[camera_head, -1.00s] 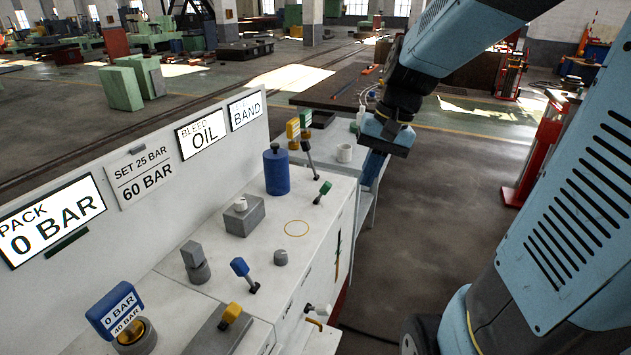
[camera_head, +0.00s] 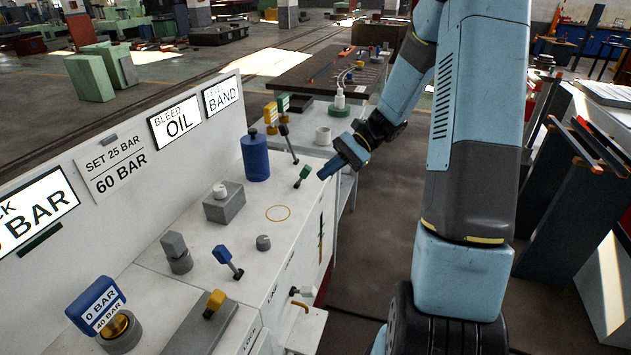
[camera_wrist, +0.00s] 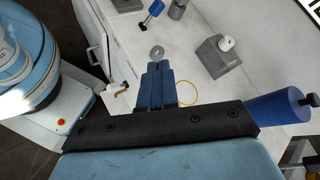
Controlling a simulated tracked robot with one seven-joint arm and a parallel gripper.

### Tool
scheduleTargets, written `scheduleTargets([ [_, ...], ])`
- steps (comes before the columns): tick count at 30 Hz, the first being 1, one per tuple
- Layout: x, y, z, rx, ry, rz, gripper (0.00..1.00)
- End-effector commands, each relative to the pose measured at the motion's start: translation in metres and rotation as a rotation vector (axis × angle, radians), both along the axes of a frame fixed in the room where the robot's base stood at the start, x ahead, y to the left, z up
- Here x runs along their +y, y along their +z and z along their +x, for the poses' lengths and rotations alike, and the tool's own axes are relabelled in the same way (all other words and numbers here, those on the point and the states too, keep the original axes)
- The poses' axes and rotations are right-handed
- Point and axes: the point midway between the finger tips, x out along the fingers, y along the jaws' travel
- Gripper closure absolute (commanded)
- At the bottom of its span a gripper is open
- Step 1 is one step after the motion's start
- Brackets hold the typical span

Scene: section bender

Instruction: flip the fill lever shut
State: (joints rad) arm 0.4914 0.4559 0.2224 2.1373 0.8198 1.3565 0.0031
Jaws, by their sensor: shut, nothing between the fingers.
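Several levers stand on the white bench; no readable label tells me which is the fill lever. A green-handled lever (camera_head: 301,177) leans near the bench's right edge, with a blue-handled lever (camera_head: 228,260) nearer me and a yellow-handled lever (camera_head: 214,304) nearer still. A dark-stemmed lever (camera_head: 289,145) stands farther back. My gripper (camera_head: 328,170) is shut and empty, just right of the green handle; I cannot tell whether they touch. In the wrist view my shut fingers (camera_wrist: 156,66) point toward the bench, and the blue-handled lever (camera_wrist: 153,13) shows beyond them. The green one is not visible there.
A blue cylinder (camera_head: 256,158), a grey block with a white knob (camera_head: 224,203) and a small grey knob (camera_head: 263,243) stand on the bench. A sign panel (camera_head: 130,185) borders its left side. Open floor lies right of the bench.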

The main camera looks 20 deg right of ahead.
Motion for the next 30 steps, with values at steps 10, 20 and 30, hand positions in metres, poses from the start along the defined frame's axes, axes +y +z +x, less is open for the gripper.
scheduleTargets([
  [10,-0.023,-0.054,0.043,0.157,-0.181,0.283,1.0],
  [20,-0.053,-0.109,0.077,0.271,-0.372,0.562,1.0],
  [30,-0.094,-0.173,0.102,0.357,-0.589,0.855,1.0],
])
